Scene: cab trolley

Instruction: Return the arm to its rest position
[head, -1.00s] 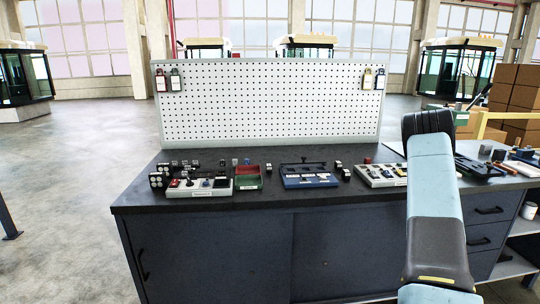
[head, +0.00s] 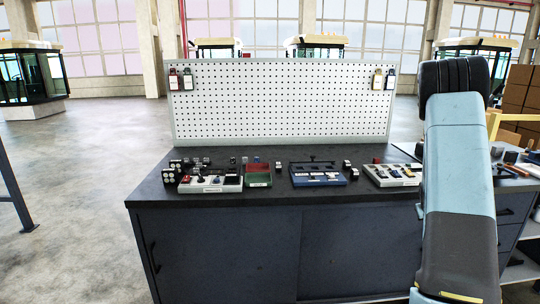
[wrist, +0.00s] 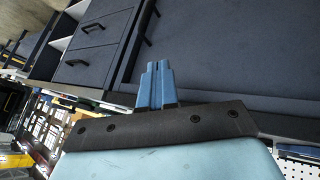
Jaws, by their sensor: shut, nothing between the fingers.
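My gripper (wrist: 156,87) shows in the wrist view as two blue fingers side by side. They are shut with nothing between them. Dark cabinet doors and drawers fill the view beyond the fingertips, and the fingers look apart from them. In the head view my arm rises along the right side, in front of the workbench (head: 225,250). My gripper itself is hidden in the head view.
The bench top holds a grey tray (head: 211,189), a green and red bin (head: 258,180), a blue tray (head: 317,180) and a second grey tray (head: 393,181). A white pegboard (head: 280,105) stands behind. Cardboard boxes (head: 519,100) stand at right. Floor at left is open.

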